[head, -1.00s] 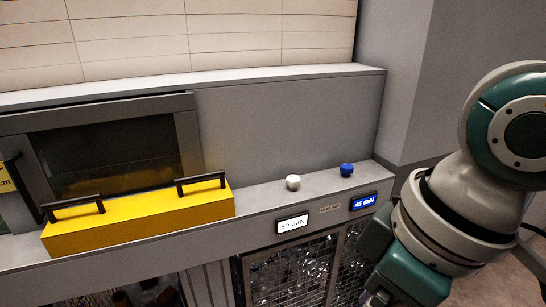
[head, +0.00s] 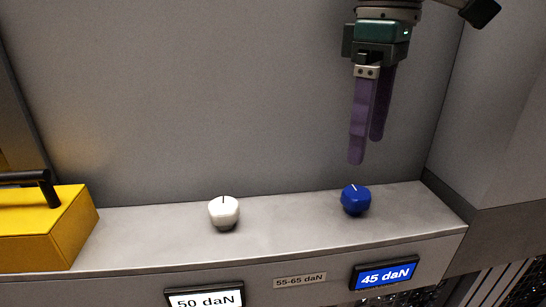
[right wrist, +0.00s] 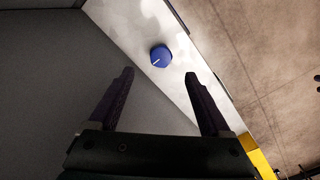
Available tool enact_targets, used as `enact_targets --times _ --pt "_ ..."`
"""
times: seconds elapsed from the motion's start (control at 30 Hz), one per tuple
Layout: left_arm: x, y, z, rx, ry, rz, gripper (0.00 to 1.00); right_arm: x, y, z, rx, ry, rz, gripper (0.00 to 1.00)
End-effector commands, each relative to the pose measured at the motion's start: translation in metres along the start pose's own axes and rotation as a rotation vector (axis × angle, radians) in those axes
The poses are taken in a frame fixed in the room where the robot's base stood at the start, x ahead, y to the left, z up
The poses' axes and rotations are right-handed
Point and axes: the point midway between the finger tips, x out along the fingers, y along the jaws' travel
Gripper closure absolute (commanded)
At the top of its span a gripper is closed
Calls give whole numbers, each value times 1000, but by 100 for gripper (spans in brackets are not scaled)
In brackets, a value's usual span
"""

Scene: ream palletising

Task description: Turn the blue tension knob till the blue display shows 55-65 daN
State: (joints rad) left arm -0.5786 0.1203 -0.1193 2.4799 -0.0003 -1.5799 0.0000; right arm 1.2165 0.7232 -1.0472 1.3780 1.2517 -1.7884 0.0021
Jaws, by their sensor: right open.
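The blue tension knob (head: 355,200) stands on the grey ledge (head: 290,232), with a pale mark on its top. It also shows in the right wrist view (right wrist: 161,56), ahead of and between the fingertips. The blue display (head: 384,274) on the ledge's front face reads 45 daN. My right gripper (head: 366,150) is open and empty, pointing down above the knob and apart from it. In the right wrist view its two purple fingers (right wrist: 160,75) are spread. My left gripper is not in view.
A white knob (head: 224,211) stands left of the blue one, above a white display (head: 204,298) reading 50 daN. A label (head: 300,280) between the displays reads 55-65 daN. A yellow block (head: 60,232) with a black handle is at the left. A grey wall rises behind the ledge.

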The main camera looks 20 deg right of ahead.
Motion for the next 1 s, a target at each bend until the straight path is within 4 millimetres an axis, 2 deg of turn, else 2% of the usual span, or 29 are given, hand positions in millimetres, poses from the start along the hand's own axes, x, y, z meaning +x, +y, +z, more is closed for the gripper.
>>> enact_targets --times 0.2,0.4,0.53,0.77,1.0 --pt "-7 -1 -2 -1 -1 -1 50 43 0 1 -1 -4 -1 18" --pt "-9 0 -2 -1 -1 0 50 71 -1 0 -1 -1 0 18" --pt "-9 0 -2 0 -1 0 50 78 0 0 -2 0 1 18" --pt "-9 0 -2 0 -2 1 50 79 0 0 -2 0 2 18" --pt "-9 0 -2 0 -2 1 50 79 0 0 -2 0 1 43"
